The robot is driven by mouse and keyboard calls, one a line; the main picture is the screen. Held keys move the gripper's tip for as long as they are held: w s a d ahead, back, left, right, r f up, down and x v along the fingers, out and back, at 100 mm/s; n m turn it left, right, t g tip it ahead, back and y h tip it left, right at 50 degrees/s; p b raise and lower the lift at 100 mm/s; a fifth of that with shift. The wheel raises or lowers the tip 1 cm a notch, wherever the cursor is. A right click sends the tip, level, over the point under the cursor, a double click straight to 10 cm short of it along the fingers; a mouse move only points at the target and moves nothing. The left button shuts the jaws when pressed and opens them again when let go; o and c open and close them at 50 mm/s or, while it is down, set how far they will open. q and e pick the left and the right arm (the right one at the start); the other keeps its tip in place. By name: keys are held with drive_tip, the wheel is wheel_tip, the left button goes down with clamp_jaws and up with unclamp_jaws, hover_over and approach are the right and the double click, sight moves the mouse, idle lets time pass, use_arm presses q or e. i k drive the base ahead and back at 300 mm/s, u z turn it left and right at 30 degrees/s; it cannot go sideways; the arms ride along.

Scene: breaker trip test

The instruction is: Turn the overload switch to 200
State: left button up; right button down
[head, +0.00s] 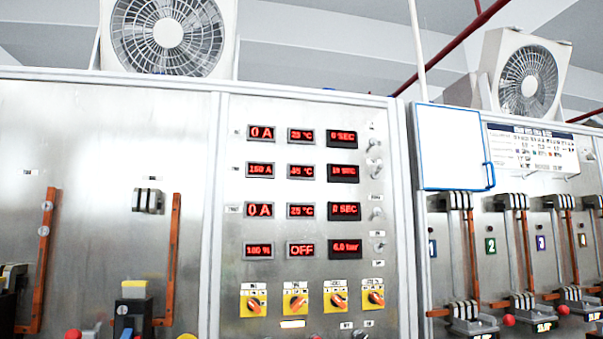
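Several rotary switches with orange knobs on yellow plates stand in a row low on the metal control panel (305,215). They are the far-left switch (253,303), the second (295,302), the third (338,301) and the far-right switch (375,298). Their labels are too small to read, so I cannot tell which is the overload switch. The knobs sit tilted at slightly different angles. A red percent display (258,251) above the far-left switch reads about 100, blurred. The display beside it (301,250) reads OFF. Neither of my grippers is in view.
A blue-framed white board (448,148) hangs right of the panel. Copper bars and clamps (463,255) line the right bay. A black fixture with a yellow top (134,305) stands at lower left. The space before the switches looks clear.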

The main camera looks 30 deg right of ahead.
sight(374, 298)
drive_tip(key=z, duration=1.25)
drive_tip(key=k, duration=0.5)
drive_tip(key=z, duration=1.15)
drive_tip(key=i, duration=1)
drive_tip(key=u, duration=1.2)
